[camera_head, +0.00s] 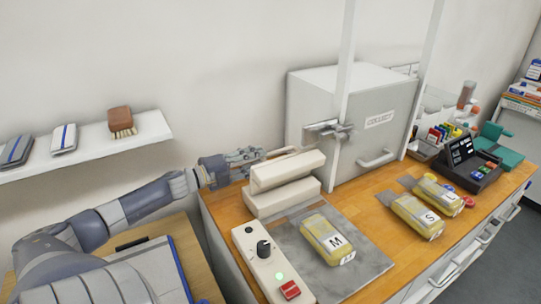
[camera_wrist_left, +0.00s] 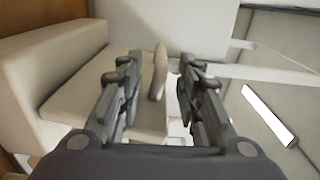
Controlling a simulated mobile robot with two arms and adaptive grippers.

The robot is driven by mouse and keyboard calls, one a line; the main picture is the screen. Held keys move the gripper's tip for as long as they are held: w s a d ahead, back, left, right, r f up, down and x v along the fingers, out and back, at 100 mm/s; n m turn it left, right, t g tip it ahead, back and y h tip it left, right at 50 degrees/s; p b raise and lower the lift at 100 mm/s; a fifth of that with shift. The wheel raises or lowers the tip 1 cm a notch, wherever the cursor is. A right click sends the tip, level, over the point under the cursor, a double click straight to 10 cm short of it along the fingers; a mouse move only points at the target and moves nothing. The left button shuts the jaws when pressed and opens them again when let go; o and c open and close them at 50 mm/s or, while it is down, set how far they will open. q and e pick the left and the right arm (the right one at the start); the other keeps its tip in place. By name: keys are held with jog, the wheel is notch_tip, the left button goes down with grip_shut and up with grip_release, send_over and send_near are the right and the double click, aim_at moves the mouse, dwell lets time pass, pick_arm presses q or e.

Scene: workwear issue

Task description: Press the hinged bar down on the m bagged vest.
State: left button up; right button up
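The hinged bar (camera_head: 290,170) is a cream block, raised over a cream lower block (camera_head: 283,198), with a gap between them. The m bagged vest (camera_head: 322,235) is a yellow pack with an M label, lying on a grey plate (camera_head: 372,262) in front of the blocks. My left gripper (camera_head: 246,157) is at the bar's far left end. In the left wrist view, its fingers (camera_wrist_left: 160,85) are apart, with a cream handle (camera_wrist_left: 158,72) standing between them; I see a gap on the right side. I cannot make out my right gripper.
A cream control box (camera_head: 265,265) with a knob, green light and red switch stands left of the plate. Two more yellow packs (camera_head: 415,217) (camera_head: 438,196), one marked S, lie to the right. A grey COLLECT cabinet (camera_head: 372,130) stands behind. A shelf (camera_head: 85,147) hangs at left.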

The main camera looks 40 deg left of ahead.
aim_at(270, 155)
pick_arm(q)
jog(key=shift+x, duration=2.7)
grip_shut()
